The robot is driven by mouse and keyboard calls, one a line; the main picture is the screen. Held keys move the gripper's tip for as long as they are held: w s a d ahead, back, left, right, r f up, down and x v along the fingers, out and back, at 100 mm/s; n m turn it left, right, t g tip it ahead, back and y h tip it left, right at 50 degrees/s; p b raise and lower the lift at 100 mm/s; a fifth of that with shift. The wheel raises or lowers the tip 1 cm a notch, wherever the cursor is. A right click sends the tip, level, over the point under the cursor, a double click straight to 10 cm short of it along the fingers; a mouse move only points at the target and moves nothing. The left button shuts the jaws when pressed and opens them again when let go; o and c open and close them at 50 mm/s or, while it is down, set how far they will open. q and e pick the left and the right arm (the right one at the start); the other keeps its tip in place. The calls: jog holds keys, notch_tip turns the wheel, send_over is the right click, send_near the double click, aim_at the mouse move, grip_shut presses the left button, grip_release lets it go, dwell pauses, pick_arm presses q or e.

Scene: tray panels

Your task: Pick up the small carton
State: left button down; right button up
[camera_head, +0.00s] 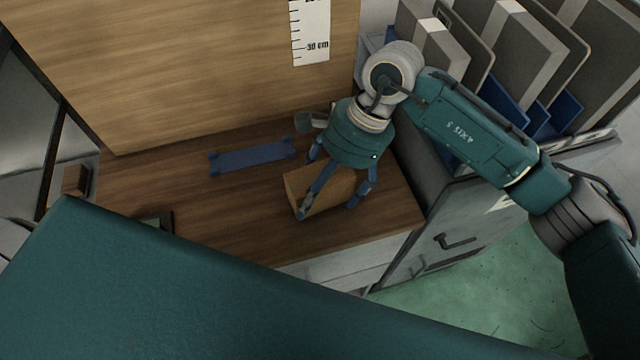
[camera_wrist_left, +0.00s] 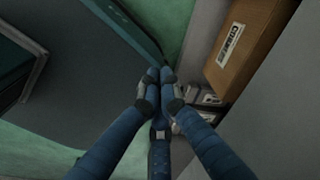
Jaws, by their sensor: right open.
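A small brown carton (camera_head: 333,192) lies on the wooden worktop near its front right. My right gripper (camera_head: 329,208) comes down over it from above with its blue fingers spread around it. One finger passes in front of the carton's near left part, and another is to its right; I cannot tell whether they touch it. The gripper's palm hides the carton's far part. In the left wrist view, my left gripper (camera_wrist_left: 160,83) has its fingertips together with nothing visible between them. A printed cardboard box (camera_wrist_left: 247,45) is beyond it; I cannot tell whether it is the same carton.
A blue flat bracket (camera_head: 252,158) lies on the worktop (camera_head: 225,215) left of the carton. A wooden panel (camera_head: 190,60) with a ruler strip (camera_head: 310,32) stands behind. Grey panels (camera_head: 515,45) in blue holders stand right, above a grey cabinet (camera_head: 465,235).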

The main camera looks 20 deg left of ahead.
jog(key=c, duration=1.5)
jog(key=shift+o, duration=0.2)
